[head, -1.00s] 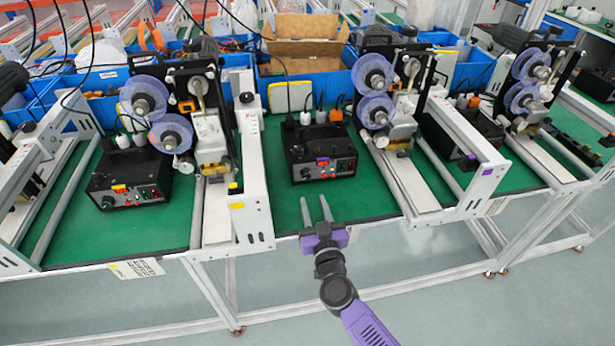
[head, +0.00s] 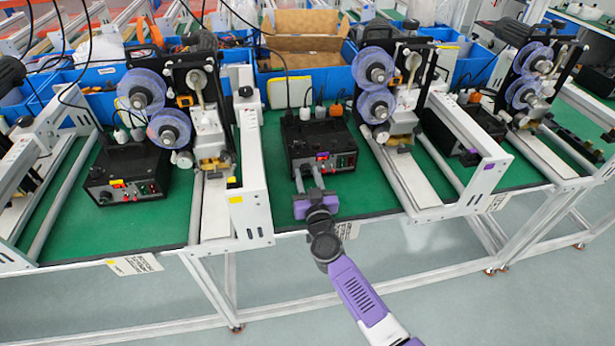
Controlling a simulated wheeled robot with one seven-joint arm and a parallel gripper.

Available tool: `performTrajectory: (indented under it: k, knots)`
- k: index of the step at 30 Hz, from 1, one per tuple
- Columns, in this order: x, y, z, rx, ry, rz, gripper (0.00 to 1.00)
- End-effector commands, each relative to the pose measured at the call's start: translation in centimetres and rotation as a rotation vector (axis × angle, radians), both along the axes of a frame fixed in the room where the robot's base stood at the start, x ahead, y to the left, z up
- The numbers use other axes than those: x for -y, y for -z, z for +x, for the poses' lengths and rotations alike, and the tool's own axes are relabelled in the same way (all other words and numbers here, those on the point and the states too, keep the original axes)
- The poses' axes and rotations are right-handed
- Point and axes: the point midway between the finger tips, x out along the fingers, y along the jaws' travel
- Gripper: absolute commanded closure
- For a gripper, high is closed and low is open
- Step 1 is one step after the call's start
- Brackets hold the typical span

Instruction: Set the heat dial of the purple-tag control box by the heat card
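The purple-tag control box (head: 318,138) is a black box on the green bench top in the middle of the head view. Its front panel carries a purple tag (head: 322,155), a small red display and small knobs. The panel's lower left part is partly hidden by my fingers, and I cannot tell which knob is the heat dial. My gripper (head: 308,172) is right in front of the panel, its two grey fingers apart with nothing between them. I cannot tell whether a fingertip touches the box. I cannot make out the heat card for certain.
A yellow-tag control box (head: 125,175) stands to the left, and another black box (head: 462,130) to the right. Coder machines with blue reels (head: 377,104) and white rails (head: 252,170) flank the purple-tag box. Labels (head: 135,264) hang on the bench's front edge.

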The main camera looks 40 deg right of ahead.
Motion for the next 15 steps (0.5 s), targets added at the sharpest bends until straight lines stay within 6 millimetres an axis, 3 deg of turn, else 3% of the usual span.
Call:
performTrajectory:
  k: [1, 6, 15]
  knots:
    - [-0.01, 0.00, -0.01, 0.000, 0.000, 0.000, 0.67]
    - [-0.02, -0.01, -0.02, 0.000, 0.000, 0.000, 1.00]
    - [-0.05, -0.09, -0.02, 0.030, 0.000, 0.046, 1.00]
